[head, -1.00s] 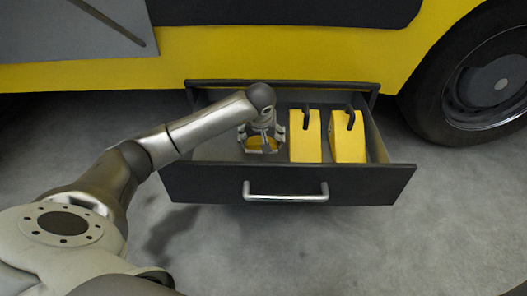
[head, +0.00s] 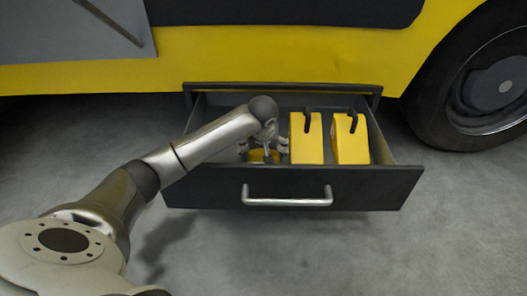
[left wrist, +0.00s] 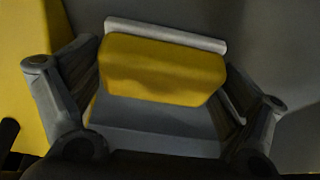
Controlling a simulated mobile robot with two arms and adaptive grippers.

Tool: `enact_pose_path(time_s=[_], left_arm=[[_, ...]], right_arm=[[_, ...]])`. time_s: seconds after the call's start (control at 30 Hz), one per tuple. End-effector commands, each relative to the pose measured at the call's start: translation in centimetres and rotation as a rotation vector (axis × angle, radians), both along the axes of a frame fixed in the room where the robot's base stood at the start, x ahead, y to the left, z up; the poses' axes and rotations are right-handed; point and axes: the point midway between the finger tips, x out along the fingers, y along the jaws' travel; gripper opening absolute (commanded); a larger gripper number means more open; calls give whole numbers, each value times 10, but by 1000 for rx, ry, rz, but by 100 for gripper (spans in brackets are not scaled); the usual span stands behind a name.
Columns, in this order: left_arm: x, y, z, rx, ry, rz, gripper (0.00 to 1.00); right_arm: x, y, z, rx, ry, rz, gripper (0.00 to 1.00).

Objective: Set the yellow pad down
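The yellow pad (left wrist: 160,68) fills the middle of the left wrist view, with a grey block-like part on its near side. My left gripper (left wrist: 165,92) has one finger on each side of it, close against its ends, and looks shut on it. In the head view the left gripper (head: 263,148) points down inside the left part of the open drawer (head: 290,188). The pad (head: 263,156) shows below the fingers, its lower part hidden by the drawer front. Whether it touches the drawer floor cannot be told. My right gripper is not in view.
Two yellow wedge-shaped blocks (head: 306,140) (head: 349,140) with dark handles stand in the drawer, right of the gripper. The drawer has dark walls and a silver handle (head: 287,201). A yellow vehicle (head: 270,55) with a wheel (head: 490,90) is behind. Grey floor lies in front.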

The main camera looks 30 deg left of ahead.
Motion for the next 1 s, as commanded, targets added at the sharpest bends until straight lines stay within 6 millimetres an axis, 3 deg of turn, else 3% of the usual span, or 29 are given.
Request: enact_pose_path(time_s=[0.43, 1.0], left_arm=[[0, 0, 4, -1, 0, 0, 100], [-30, -18, 93, 1, 0, -2, 100]], right_arm=[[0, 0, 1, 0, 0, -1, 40], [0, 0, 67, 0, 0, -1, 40]])
